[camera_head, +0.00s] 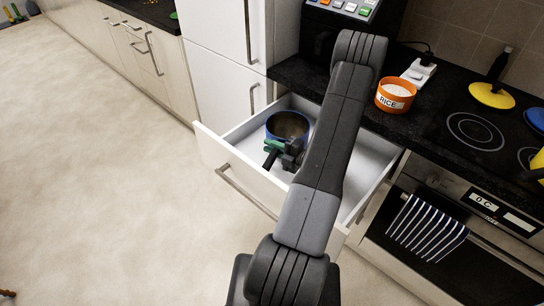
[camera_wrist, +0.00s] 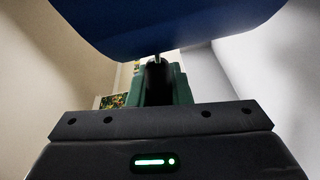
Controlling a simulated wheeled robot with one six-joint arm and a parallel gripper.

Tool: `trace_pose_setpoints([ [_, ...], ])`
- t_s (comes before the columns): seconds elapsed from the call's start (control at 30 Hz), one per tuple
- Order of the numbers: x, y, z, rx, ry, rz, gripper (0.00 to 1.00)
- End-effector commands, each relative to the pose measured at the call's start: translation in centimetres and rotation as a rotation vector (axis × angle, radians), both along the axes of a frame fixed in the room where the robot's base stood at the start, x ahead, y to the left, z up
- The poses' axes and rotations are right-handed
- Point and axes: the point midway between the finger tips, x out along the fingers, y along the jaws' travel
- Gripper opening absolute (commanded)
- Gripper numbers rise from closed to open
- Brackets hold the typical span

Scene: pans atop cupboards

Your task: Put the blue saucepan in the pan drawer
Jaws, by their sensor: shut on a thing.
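The blue saucepan (camera_head: 291,118) is inside the open pan drawer (camera_head: 238,150), toward its back left. It looks upright, with its dark inside facing up. My gripper (camera_head: 273,149) is at the pan's near side, over the drawer, shut on its dark handle (camera_head: 270,160). In the wrist view the blue underside of the saucepan (camera_wrist: 165,25) fills the top, and the green fingers of my gripper (camera_wrist: 158,85) close around the dark handle. I cannot tell whether the pan's base touches the drawer floor. My arm hides part of the drawer's right side.
An orange rice tub (camera_head: 395,97) stands on the dark counter (camera_head: 300,75) above the drawer.

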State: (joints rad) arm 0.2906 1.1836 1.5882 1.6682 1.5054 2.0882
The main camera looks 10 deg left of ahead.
Motion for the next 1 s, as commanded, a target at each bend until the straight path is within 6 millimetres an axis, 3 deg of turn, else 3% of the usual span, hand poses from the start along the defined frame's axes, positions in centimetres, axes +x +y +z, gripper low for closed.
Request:
trace_pose_setpoints([
  [0.4,0.0,0.0,-4.1,0.002,-0.001,0.0,0.0],
  [0.83,0.0,0.0,-4.8,0.001,-0.001,0.0,0.0],
  [0.87,0.0,0.0,-4.7,0.0,0.0,0.0,0.24],
  [0.93,0.0,0.0,-4.7,0.0,0.0,0.0,0.38],
  [1.0,0.0,0.0,-4.7,0.0,0.0,0.0,0.4],
])
